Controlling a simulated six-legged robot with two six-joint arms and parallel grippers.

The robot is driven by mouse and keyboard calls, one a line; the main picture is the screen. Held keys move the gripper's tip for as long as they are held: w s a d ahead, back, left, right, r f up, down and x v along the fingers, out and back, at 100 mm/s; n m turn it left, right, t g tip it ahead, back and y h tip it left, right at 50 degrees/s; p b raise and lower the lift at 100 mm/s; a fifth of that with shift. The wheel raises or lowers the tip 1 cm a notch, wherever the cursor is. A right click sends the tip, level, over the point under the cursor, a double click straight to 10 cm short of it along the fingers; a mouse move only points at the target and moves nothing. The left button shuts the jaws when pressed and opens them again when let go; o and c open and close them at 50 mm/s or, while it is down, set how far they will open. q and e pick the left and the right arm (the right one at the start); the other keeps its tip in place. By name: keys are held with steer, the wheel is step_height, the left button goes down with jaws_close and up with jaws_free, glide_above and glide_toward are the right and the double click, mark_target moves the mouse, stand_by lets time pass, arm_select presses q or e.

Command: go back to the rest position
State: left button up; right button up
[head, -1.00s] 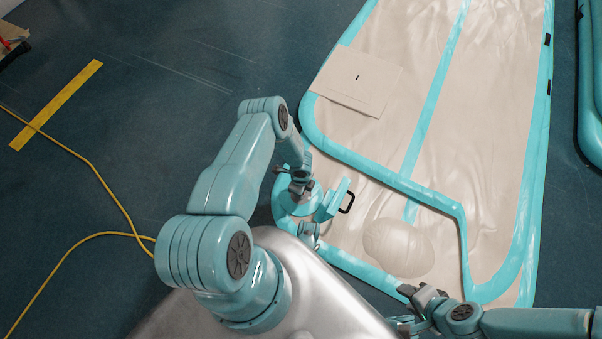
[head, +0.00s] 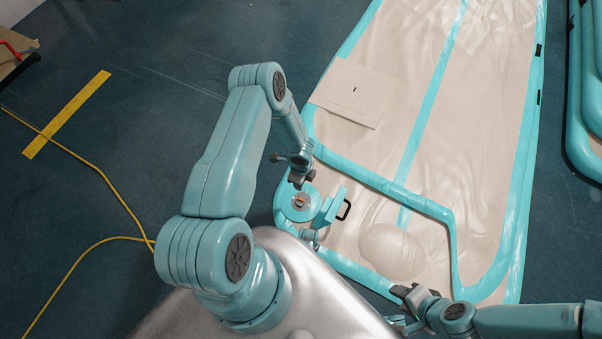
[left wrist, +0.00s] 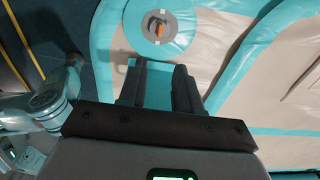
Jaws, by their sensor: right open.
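My left gripper (head: 287,170) hangs from the bent left arm, just above and beside a teal round fitting (head: 299,202) with an orange centre. The round fitting (left wrist: 158,27) lies beyond the fingertips there. My right gripper (head: 410,297) is at the lower right, open and empty, near the close edge of the inflatable track (head: 470,170).
A beige square panel (head: 348,92) lies on the track, and a rounded beige bulge (head: 392,250) rises near its close end. A black handle (head: 344,209) is beside the fitting. A yellow cable (head: 95,170) runs over the floor at left. Another inflatable (head: 578,110) lies at right.

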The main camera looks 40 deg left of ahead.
stand_by(0.4)
arm_select(q)
steer(key=s+d+r+n+h, duration=0.2)
steer(key=s+d+r+n, duration=0.3)
steer(key=d+r+n, duration=0.45)
steer(key=s+d+r+n+h, duration=0.2)
steer(key=s+d+r+n, duration=0.35)
steer(key=d, duration=0.65)
step_height(320, 180, up, 26)
steer(key=n+p, duration=0.1)
steer(key=p, duration=2.3)
steer(key=shift+w+a+n, duration=0.25)
steer(key=shift+a+n, duration=0.05)
steer(key=shift+s+a+r+t, duration=0.1)
steer(key=shift+a+t, duration=0.1)
steer(key=shift+t, duration=0.1)
